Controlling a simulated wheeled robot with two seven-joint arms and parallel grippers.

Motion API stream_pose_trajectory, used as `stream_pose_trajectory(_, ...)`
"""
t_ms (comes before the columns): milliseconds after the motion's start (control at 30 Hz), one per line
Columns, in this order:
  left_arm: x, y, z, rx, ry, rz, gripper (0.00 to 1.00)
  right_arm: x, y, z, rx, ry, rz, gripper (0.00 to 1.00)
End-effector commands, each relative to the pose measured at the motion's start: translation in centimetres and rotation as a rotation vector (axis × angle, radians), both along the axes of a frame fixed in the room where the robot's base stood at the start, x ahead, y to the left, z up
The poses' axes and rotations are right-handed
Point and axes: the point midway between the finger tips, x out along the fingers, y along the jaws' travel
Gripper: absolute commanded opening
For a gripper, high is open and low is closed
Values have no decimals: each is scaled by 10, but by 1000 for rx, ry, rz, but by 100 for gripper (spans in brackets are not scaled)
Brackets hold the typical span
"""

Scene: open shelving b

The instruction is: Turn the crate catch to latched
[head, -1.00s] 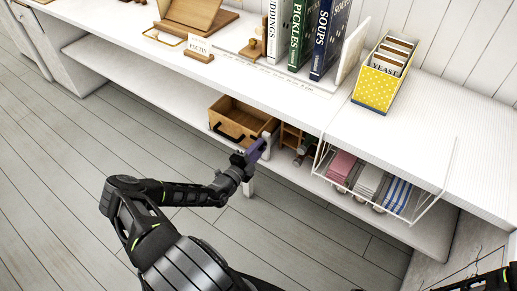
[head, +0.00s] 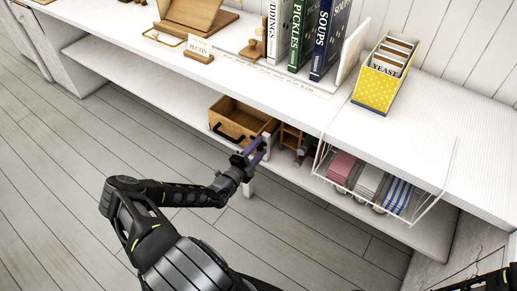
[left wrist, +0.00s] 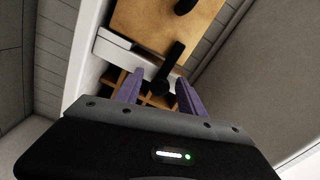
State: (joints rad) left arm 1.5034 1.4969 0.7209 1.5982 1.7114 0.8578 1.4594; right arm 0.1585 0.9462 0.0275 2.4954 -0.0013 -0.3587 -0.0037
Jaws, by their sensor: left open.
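The wooden crate (head: 228,128) sits on the lower shelf with a black handle on its front. In the left wrist view, its wooden face (left wrist: 143,22) fills the top. A black lever, which looks like the catch (left wrist: 171,62), slants across a pale upright there. My left gripper (head: 257,155) is open at the crate's right end, by a white post. In the left wrist view, its two purple fingers (left wrist: 160,93) stand apart, with the lever's lower end between them in the picture. I cannot tell whether they touch it. The right gripper is not clearly visible.
A wire basket (head: 428,208) with folded cloths hangs right of the crate. A small wooden rack (head: 291,137) stands between them. The worktop above holds books (head: 328,40), a pectin sign (head: 199,50) and a yeast box (head: 382,82). The floor in front is clear.

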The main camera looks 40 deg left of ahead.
Motion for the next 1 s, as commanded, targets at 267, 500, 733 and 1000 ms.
stream_pose_trajectory(267, -25, 0, 0, 0, 2, 1, 46, 0, 0, 3, 0, 0, 0, 36)
stream_pose_trajectory(500, -64, -1, -1, 0, 2, 1, 46, 0, 0, 5, 0, 0, 0, 36)
stream_pose_trajectory(733, -78, -2, 0, 0, 1, 0, 46, 0, 0, 5, 0, 0, 0, 36)
stream_pose_trajectory(1000, -78, -2, 0, 0, 1, 0, 46, 0, 0, 5, 0, 0, 0, 36)
